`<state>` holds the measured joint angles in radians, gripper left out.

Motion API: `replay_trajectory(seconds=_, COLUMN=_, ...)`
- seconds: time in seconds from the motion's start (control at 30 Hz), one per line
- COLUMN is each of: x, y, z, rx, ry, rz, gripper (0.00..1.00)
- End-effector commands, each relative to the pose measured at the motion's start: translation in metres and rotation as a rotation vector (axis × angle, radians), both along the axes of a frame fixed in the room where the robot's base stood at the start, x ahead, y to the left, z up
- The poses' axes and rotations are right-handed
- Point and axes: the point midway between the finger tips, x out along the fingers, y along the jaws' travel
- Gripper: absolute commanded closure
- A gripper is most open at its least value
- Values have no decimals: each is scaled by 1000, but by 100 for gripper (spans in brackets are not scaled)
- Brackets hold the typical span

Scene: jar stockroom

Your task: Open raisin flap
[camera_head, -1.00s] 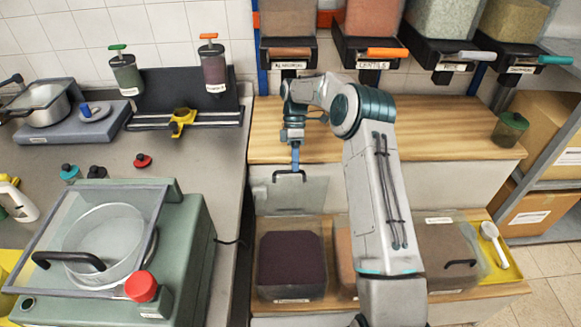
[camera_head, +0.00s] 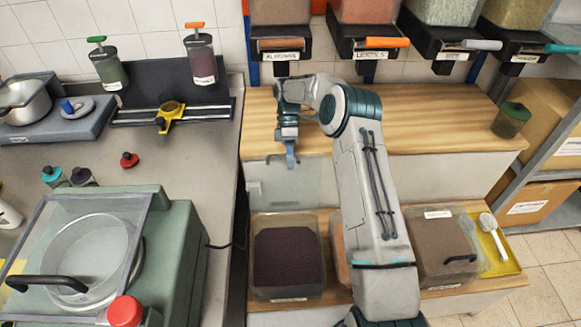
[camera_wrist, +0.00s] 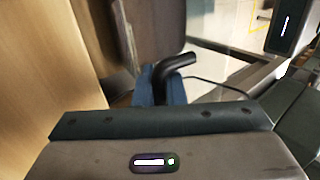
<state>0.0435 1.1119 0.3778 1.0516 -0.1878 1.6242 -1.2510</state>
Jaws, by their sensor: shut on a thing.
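The raisin bin (camera_head: 262,292) stands at the lower middle in the head view, filled with dark purple-brown contents. Its clear flap (camera_head: 300,185) stands raised at the back of the bin, so the bin's top is uncovered. My gripper (camera_head: 291,160) is at the flap's upper part. In the wrist view my gripper (camera_wrist: 161,88) has its blue fingers shut on the flap's black handle (camera_wrist: 176,66). In the head view the fingers mostly hide this handle. The exact tilt of the flap is hard to tell.
My arm partly hides a middle bin with orange-brown contents (camera_head: 338,255). A closed brown bin (camera_head: 440,245) and a white scoop (camera_head: 492,226) on a yellow tray (camera_head: 507,266) are at right. A wooden shelf (camera_head: 440,125) lies behind. A green machine (camera_head: 180,245) stands at left.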

Motion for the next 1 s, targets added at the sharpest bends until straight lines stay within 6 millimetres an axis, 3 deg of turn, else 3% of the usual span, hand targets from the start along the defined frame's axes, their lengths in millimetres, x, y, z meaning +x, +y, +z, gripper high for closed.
replay_trajectory(seconds=0.03, x=-7, y=-2, z=-4, rx=-3, ry=2, rz=1, gripper=100)
replay_trajectory(seconds=0.3, x=-21, y=1, z=20, rx=6, ry=-19, rz=2, gripper=100)
replay_trajectory(seconds=0.33, x=-21, y=1, z=21, rx=6, ry=-18, rz=2, gripper=87)
replay_trajectory(seconds=0.4, x=-22, y=2, z=23, rx=8, ry=-17, rz=3, gripper=72)
replay_trajectory(seconds=0.57, x=-22, y=5, z=27, rx=12, ry=-20, rz=4, gripper=71)
replay_trajectory(seconds=0.77, x=-14, y=3, z=52, rx=9, ry=-31, rz=-1, gripper=67)
replay_trajectory(seconds=1.0, x=-31, y=-47, z=78, rx=3, ry=-33, rz=-11, gripper=67)
